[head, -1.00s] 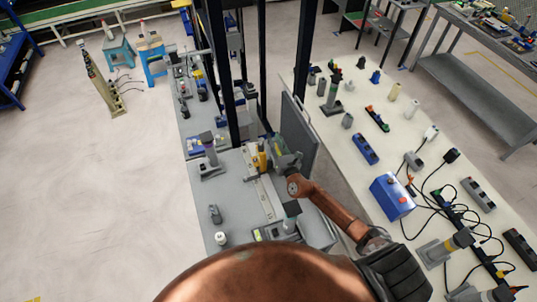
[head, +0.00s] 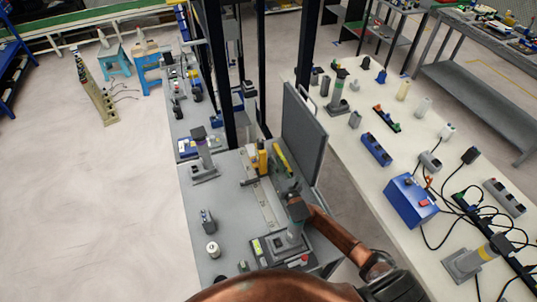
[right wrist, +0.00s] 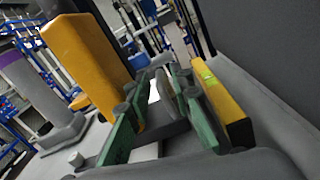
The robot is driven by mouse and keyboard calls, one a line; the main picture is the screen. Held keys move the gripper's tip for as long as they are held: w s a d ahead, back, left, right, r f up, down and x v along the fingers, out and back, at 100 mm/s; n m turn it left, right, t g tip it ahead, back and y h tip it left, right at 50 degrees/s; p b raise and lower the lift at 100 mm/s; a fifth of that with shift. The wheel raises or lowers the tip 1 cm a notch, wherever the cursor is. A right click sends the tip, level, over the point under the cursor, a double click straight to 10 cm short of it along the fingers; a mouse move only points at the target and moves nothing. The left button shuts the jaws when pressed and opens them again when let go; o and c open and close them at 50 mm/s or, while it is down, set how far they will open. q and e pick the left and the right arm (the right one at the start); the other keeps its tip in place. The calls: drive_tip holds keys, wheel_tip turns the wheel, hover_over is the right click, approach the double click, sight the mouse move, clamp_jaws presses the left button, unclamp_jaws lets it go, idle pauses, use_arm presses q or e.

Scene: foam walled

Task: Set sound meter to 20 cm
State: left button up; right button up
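A white ruler strip (head: 262,202) runs along the grey bench top. At its far end stands an upright yellow block (head: 262,158). A slanted yellow bar (head: 282,157) is just right of it. Neither is clearly identifiable as the sound meter, and the scale is too small to read. My right gripper (head: 293,198) is over the bench right of the strip, nearer than both yellow things. In the right wrist view its green fingers (right wrist: 160,115) are apart with nothing clearly held. The yellow block (right wrist: 85,55) is left of them; the yellow bar (right wrist: 224,98) is beside the right finger. My left gripper is out of view.
A grey foam wall panel (head: 304,130) stands at the bench's right edge. A grey stand (head: 202,155) is at the left; a grey device (head: 283,245) is near the front. A dark post (head: 215,75) rises behind. A cluttered white table (head: 350,165) is on the right.

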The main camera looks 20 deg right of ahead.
drive_tip(key=w+b, duration=0.2)
drive_tip(key=w, duration=0.5)
drive_tip(key=shift+w+d, duration=0.15)
drive_tip(key=shift+w, duration=0.1)
drive_tip(key=shift+c, duration=0.6)
clamp_jaws()
